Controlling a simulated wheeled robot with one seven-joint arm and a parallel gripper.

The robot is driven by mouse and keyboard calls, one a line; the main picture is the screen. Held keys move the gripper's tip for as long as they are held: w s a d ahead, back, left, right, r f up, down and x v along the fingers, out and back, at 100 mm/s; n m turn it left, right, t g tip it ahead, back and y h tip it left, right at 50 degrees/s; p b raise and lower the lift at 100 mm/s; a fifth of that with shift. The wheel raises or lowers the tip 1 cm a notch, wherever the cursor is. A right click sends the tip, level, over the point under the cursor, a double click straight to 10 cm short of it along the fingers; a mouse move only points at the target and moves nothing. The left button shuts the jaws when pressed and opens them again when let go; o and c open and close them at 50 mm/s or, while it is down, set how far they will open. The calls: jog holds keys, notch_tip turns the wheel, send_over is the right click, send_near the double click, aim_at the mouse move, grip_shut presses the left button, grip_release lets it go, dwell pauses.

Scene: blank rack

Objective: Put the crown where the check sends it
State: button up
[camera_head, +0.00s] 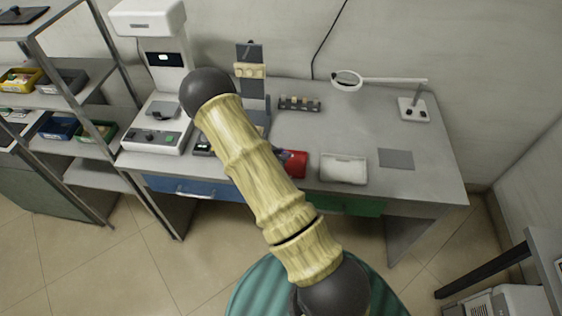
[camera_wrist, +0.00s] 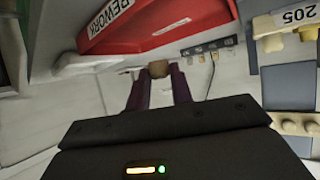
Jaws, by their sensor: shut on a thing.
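My gripper (camera_wrist: 158,88) shows in the wrist view with its two dark purple fingers closed on a small tan-brown piece, the crown (camera_wrist: 158,69). In the head view my arm covers most of the gripper, and I cannot make out the crown there. A red tray (camera_wrist: 150,30) marked REWORK lies beside the fingers in the wrist view. It also shows in the head view (camera_head: 297,163), partly behind my arm. A white tray (camera_head: 343,168) stands to its right.
A machine with a lit display (camera_head: 165,58) stands at the bench's left. An upright holder with tan pieces (camera_head: 250,71) and a small rack (camera_head: 300,104) are at the back. A magnifier lamp (camera_head: 347,80) and a grey pad (camera_head: 396,159) are at right. Bench between is clear.

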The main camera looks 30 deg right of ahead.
jog(key=shift+f+p, duration=0.3)
jog(key=shift+f, duration=1.75)
jog(key=shift+f, duration=0.15)
jog(key=o, duration=1)
